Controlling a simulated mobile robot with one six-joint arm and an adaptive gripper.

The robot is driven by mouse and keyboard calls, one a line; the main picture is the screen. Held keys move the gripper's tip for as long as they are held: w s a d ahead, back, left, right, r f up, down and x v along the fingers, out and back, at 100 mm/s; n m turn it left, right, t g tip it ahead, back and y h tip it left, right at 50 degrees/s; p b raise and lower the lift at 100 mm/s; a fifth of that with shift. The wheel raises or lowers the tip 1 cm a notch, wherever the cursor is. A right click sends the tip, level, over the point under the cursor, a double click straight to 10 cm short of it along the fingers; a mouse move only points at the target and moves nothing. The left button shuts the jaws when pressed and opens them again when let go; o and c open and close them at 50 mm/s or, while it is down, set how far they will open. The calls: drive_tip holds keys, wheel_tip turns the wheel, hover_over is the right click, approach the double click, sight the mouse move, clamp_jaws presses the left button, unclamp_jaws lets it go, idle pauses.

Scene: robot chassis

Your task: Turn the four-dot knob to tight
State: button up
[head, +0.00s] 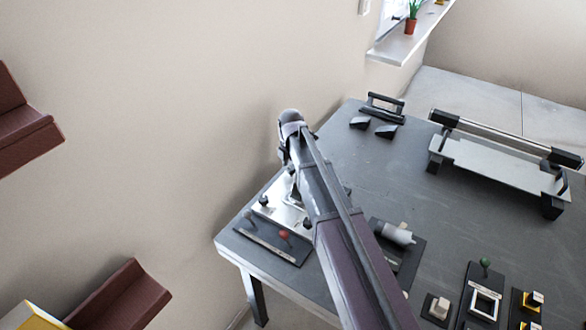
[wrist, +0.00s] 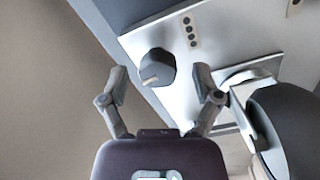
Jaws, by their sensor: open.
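In the wrist view a dark, faceted knob (wrist: 157,68) with a pale mark on its near side stands on a white panel (wrist: 225,30). My gripper (wrist: 161,82) is open, one finger on each side of the knob's near end, with gaps on both sides and no contact visible. In the head view the white panel (head: 278,211) is at the table's left edge; my arm hides part of it and most of my gripper, and I cannot pick out the four-dot knob there.
A large dark rounded part (wrist: 285,130) is close to the right finger in the wrist view. In the head view a strip with a red-knobbed lever (head: 284,235) is in front of the panel. A grey cylinder fixture (head: 398,235) is right of my arm. The wall is close behind.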

clamp_jaws()
drive_tip(key=shift+d, duration=0.4)
drive_tip(key=shift+a, duration=0.25)
drive_tip(key=shift+s, duration=0.1)
drive_tip(key=shift+a, duration=0.1)
